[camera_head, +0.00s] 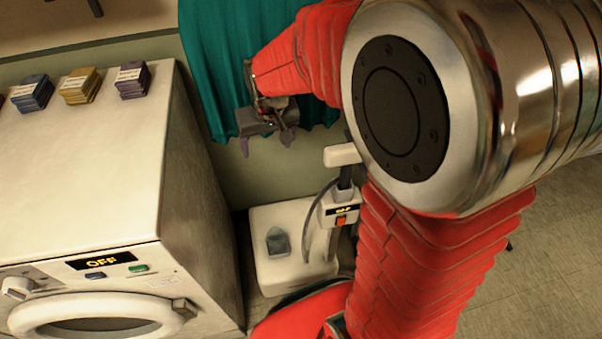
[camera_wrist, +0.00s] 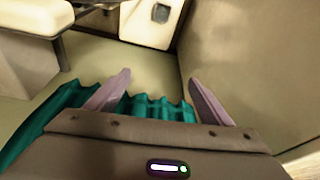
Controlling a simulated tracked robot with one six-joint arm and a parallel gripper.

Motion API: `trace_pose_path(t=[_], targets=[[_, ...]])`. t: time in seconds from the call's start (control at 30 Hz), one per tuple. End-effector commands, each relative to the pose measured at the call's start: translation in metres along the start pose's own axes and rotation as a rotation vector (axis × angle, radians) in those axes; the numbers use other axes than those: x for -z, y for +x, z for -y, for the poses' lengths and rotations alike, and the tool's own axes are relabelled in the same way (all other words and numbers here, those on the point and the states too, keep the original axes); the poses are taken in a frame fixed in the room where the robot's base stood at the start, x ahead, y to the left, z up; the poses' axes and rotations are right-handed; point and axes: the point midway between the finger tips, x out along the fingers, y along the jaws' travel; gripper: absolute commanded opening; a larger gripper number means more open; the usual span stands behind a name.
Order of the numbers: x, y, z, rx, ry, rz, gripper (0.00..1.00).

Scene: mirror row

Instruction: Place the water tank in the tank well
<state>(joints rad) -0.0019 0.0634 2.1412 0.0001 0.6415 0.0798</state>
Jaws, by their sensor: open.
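A white steamer base (camera_head: 262,213) stands on the floor right of the washing machine, with a small grey-blue recess or insert (camera_head: 278,242) on its top. I cannot tell whether this is the bare tank well or something seated in it. It also shows as a dark square patch (camera_wrist: 160,13) at the top of the wrist view. I see no separate object that I can clearly name the water tank. My gripper (camera_head: 267,142) is in front of the teal cloth, above and behind the base. In the wrist view, my gripper (camera_wrist: 159,77) has its fingers apart with nothing between them.
A control box (camera_head: 341,215) reading OFF, with a red switch, sits on the steamer's pole, beside a hose. Teal cloth (camera_head: 225,60) hangs behind my gripper. Floor (camera_head: 540,255) at right looks clear.

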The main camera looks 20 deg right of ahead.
Motion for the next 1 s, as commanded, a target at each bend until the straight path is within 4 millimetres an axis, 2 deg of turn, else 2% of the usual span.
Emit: trace_pose_path(t=[0.1,0.5,1.0], targets=[[-0.01,-0.025,-0.001,0.002,-0.006,-0.022,0.74],[-0.052,-0.092,-0.004,0.005,-0.03,-0.08,0.74],[-0.118,-0.15,-0.01,0.007,-0.059,-0.152,0.74]])
